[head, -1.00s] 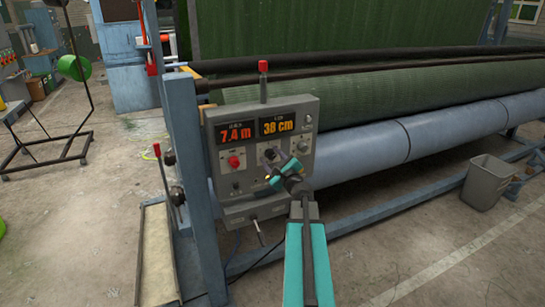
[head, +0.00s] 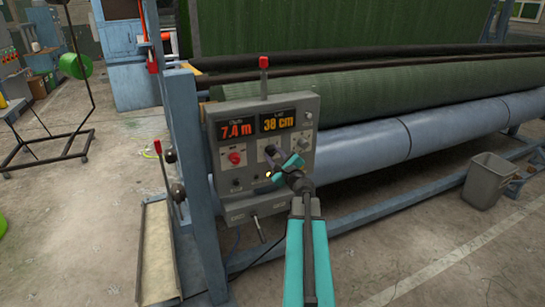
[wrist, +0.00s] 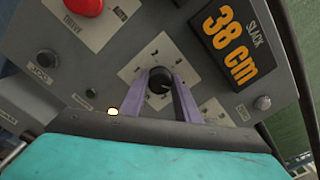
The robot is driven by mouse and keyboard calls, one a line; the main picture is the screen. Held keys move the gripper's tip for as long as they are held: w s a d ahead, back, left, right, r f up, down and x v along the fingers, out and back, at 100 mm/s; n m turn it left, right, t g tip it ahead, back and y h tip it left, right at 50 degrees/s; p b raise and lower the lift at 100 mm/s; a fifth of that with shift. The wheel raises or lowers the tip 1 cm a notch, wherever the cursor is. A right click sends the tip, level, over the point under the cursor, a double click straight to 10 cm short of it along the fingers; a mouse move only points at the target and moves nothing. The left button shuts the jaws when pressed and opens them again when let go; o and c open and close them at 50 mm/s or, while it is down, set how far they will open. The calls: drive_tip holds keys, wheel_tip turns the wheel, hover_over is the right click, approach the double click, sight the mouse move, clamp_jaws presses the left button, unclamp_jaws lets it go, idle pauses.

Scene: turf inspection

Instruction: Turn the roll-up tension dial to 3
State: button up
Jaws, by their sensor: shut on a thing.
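The tension dial is a black knob (wrist: 159,79) on a pale square plate with marks around it, in the middle of the wrist view. My gripper (wrist: 160,92) is shut on the knob, one finger on each side. The plate's marks are too blurred to read, so I cannot tell the dial's setting. In the head view my gripper (head: 272,158) reaches the control panel (head: 222,178) below the displays, and its fingers and wrist partly cover the dial.
A grey knob (head: 304,146) is at the panel's right. A grey bin (head: 487,182) stands on the floor at right.

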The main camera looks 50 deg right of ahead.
drive_tip(key=shift+f+n+b, duration=0.2)
drive_tip(key=shift+n+b, duration=0.1)
drive_tip(key=shift+b, duration=0.35)
drive_tip(key=n+b, duration=0.1)
drive_tip(key=b, duration=0.2)
drive_tip(key=shift+w+n+b, duration=0.1)
drive_tip(key=shift+n+b, duration=0.2)
drive_tip(key=shift+n, duration=0.1)
drive_tip(key=n+b, duration=0.4)
drive_tip(key=b, duration=0.3)
drive_tip(key=n+b, duration=0.3)
drive_tip(key=b, duration=0.2)
drive_tip(key=shift+d+r, duration=0.1)
drive_tip(key=shift+r+n+b, duration=0.15)
drive_tip(key=shift+n+b, duration=0.65)
drive_tip(key=shift+b, duration=0.15)
drive_tip(key=shift+r, duration=0.1)
drive_tip(key=o, duration=1)
drive_tip(key=shift+o, duration=0.2)
drive_tip(key=shift+n, duration=0.3)
